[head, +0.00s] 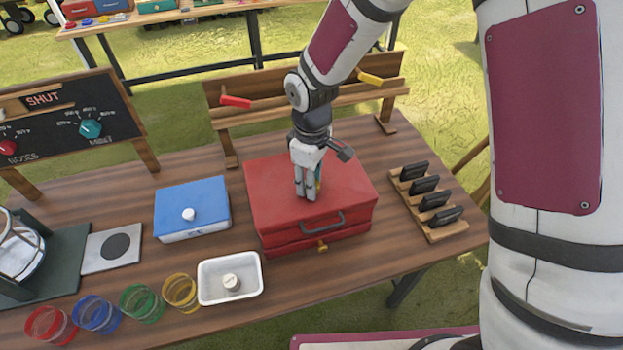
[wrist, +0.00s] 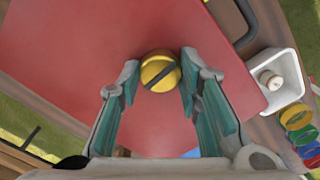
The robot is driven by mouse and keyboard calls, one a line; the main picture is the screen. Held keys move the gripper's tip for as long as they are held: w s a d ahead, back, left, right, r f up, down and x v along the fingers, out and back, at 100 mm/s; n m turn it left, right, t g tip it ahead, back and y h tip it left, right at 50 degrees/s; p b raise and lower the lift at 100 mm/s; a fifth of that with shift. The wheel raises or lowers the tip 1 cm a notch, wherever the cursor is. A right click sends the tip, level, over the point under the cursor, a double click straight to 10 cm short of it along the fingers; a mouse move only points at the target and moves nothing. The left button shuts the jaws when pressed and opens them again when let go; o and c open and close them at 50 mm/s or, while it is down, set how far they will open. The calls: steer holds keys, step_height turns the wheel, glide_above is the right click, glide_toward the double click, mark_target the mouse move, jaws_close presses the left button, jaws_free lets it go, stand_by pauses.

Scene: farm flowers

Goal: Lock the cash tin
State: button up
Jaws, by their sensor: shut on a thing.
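The red cash tin (head: 270,190) stands on the wooden table with its lid down, a dark handle (head: 322,220) and a small brass catch (head: 322,247) on its front. My gripper (head: 307,194) points down over the middle of the lid. In the wrist view, a round yellow knob (wrist: 160,66) with a dark slot across it sits on the red lid (wrist: 90,40). My gripper (wrist: 160,68) has its fingertips on either side of this knob and is shut on it. In the head view the fingers hide the knob.
A blue box (head: 175,210) with a white knob and a white tray (head: 215,290) holding a small white piece stand left of the tin. A wooden rack (head: 440,234) of black blocks stands right. A rail with pegs (head: 270,112) stands behind.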

steer(key=o, duration=1.2)
step_height(320, 180, up, 12)
steer(key=s+d+r+m+t, duration=0.3)
steer(key=s+d+r+m, duration=0.4)
steer(key=d+r, duration=0.5)
steer(key=s+d+r+m+t, duration=0.1)
steer(key=s+d, duration=0.1)
steer(key=s, duration=0.2)
steer(key=s+d+r+m, duration=0.1)
steer(key=s+d+m, duration=0.1)
steer(key=s, duration=0.2)
steer(key=s+d+r+m+t, duration=0.1)
steer(key=s+d+m, duration=0.1)
steer(key=s, duration=0.2)
steer(key=shift+d+r+t, duration=0.1)
steer(key=shift+r+t, duration=0.2)
steer(key=shift+r, duration=0.05)
